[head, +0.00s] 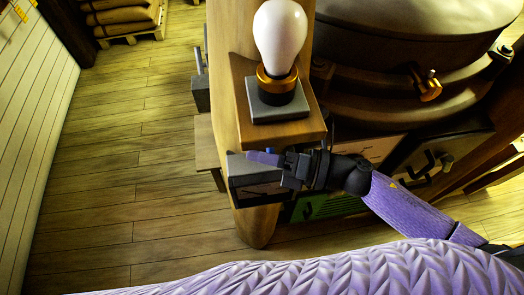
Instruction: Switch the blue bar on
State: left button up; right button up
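A dark grey switch box (240,172) is fixed to the wooden post below the bulb. A small bit of blue (242,153), likely the blue bar, shows at its upper edge; the rest is hidden by my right gripper. My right gripper (268,160) comes in from the right and lies across the front of the box, close to the blue bit. I cannot tell whether it touches the bar or whether its fingers are open. My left gripper is not in view.
A white bulb (280,36) stands on a grey base (277,108) on the wooden beam above. Another grey box (201,92) with a lever sits on the post's left side. A large round millstone casing (410,45) is at right. Open plank floor (120,190) lies left.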

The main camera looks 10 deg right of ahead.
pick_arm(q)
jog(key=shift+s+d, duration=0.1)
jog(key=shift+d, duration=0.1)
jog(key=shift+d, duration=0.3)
pick_arm(e)
grip_shut()
pick_arm(q)
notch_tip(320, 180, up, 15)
jog(key=p, duration=1.4)
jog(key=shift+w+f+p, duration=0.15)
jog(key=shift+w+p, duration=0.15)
jog(key=shift+p, duration=0.05)
pick_arm(e)
jog(key=shift+s+r+m+g+h, duration=0.1)
jog(key=shift+r+m+g+h, duration=0.45)
jog(key=shift+m, duration=0.9)
jog(key=shift+r+m+g+h, duration=0.4)
jog(key=shift+m+g, duration=0.25)
jog(key=shift+m, duration=0.85)
jog(key=shift+s+r+m+g+h, duration=0.1)
jog(key=shift+r+m+g+h, duration=0.45)
jog(key=shift+m, duration=0.9)
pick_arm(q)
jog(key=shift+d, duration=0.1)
pick_arm(e)
grip_release()
